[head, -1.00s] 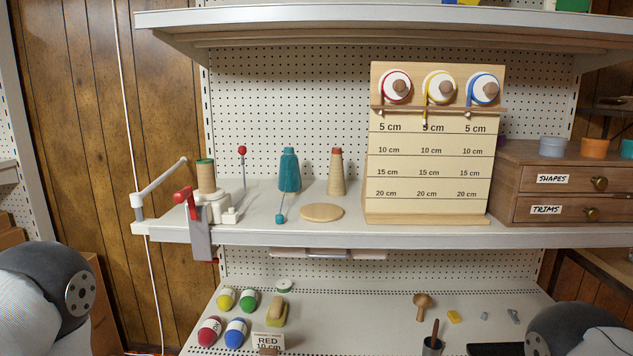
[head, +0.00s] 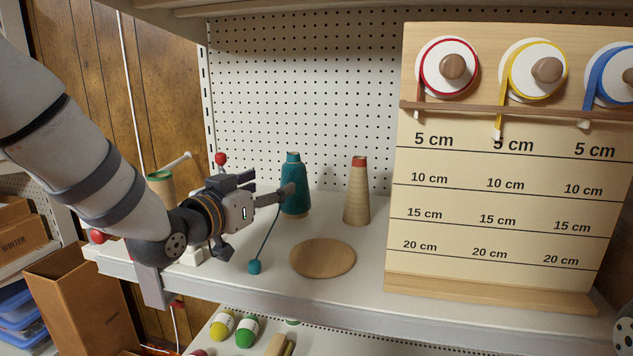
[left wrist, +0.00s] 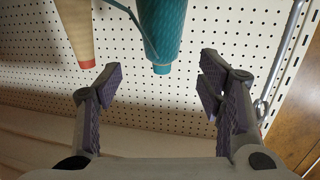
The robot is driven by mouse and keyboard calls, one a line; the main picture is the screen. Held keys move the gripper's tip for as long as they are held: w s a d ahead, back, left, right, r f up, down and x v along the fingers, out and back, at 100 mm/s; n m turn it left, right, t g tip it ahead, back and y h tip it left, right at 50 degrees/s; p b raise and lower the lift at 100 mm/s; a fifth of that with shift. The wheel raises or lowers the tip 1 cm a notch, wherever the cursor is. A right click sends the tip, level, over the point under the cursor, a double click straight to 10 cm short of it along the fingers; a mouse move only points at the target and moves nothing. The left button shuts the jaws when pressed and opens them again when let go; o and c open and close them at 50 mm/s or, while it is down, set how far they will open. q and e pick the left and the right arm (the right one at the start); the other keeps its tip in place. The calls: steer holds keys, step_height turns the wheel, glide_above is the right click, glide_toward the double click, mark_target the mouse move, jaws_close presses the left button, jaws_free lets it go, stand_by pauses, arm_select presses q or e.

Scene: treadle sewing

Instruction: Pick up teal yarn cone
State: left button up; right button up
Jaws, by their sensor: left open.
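The teal yarn cone (head: 295,178) stands upright on the shelf, left of a beige cone with a red top (head: 357,192). A teal strand runs from it down to a small teal piece (head: 254,267). My left gripper (head: 278,195) is open at the teal cone's left front, and a finger overlaps the cone's edge in the head view. In the left wrist view the teal cone (left wrist: 162,30) appears beyond the gap between the open fingers (left wrist: 160,82), with nothing held. Whether a finger touches it, I cannot tell.
A round wooden disc (head: 322,258) lies on the shelf in front of the cones. A ribbon measuring board (head: 490,225) stands to the right. A winder with a green-topped cone (head: 160,186) is behind my left arm. A pegboard (head: 300,90) closes the back.

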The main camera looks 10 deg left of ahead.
mark_target(289, 171)
arm_select(q)
steer(key=x, duration=1)
steer(key=shift+w+a+b, duration=0.1)
steer(key=shift+w+b, duration=0.1)
steer(key=shift+b, duration=0.15)
steer(key=shift+w+r, duration=0.15)
steer(key=shift+w, duration=0.1)
steer(key=shift+r, duration=0.2)
steer(key=c, duration=1.4)
arm_select(e)
steer(key=shift+s+a+f, duration=0.1)
steer(key=shift+s+f, duration=0.1)
steer(key=shift+s, duration=0.3)
steer(key=shift+s+f, duration=0.2)
steer(key=shift+s, duration=0.3)
arm_select(q)
steer(key=shift+o, duration=0.2)
steer(key=shift+r, duration=0.1)
